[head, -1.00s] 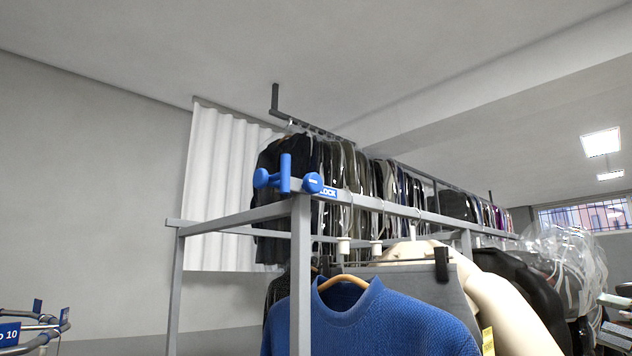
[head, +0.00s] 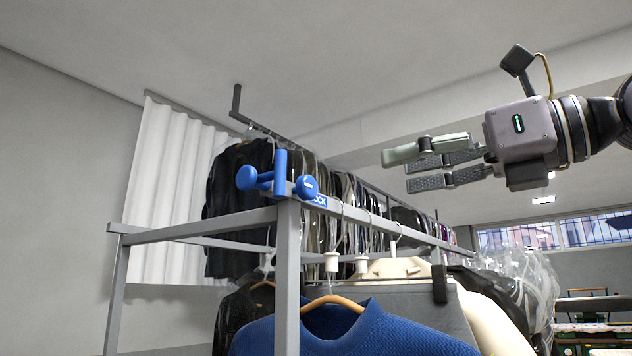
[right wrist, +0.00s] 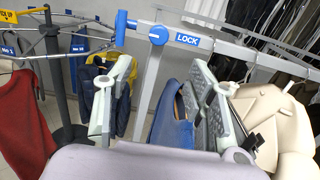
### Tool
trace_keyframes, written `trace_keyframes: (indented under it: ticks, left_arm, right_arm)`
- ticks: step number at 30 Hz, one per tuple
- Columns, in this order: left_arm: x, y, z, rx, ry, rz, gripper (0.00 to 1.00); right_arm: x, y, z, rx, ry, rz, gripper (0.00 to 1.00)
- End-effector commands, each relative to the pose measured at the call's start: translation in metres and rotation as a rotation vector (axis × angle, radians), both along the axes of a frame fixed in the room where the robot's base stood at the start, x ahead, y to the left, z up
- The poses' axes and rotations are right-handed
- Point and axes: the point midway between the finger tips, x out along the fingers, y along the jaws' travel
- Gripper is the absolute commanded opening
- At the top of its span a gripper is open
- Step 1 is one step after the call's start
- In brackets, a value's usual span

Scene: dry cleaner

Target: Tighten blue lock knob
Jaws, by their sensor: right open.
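The blue lock knob (head: 306,187) is a round knob on the front corner of the grey rack frame (head: 230,222), beside a blue LOCK label (head: 319,201). An upright blue bar (head: 281,172) and another blue round end (head: 247,177) are just left of it. My right gripper (head: 397,170) is open and empty, to the right of the knob and apart from it, with its fingers pointing left. In the right wrist view the knob (right wrist: 158,35) appears beyond the gap between the open fingers (right wrist: 160,66). My left gripper is not in view.
A blue sweater (head: 350,332) on a wooden hanger hangs just below the knob. Dark garments (head: 238,200) hang behind it, by a white curtain (head: 165,190). Cream and plastic-wrapped clothes (head: 520,290) fill the right. The space above the rack is free.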

Motion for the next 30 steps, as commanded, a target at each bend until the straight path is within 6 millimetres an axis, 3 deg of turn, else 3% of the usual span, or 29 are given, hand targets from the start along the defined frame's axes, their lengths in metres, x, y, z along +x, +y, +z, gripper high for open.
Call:
trace_keyframes:
  ticks: [4, 16, 22, 30]
  left_arm:
    - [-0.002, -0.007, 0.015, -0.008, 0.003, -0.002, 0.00]
    - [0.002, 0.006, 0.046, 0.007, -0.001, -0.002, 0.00]
    - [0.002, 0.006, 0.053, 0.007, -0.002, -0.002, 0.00]
    - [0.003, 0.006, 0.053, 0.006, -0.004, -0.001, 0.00]
  right_arm:
    - [0.021, 0.029, 0.003, -0.003, 0.005, 0.004, 0.50]
    - [0.067, 0.094, 0.003, 0.000, 0.003, 0.005, 0.50]
    - [0.080, 0.110, 0.001, 0.000, 0.002, 0.003, 0.50]
    - [0.082, 0.113, 0.000, 0.001, 0.002, 0.002, 0.50]
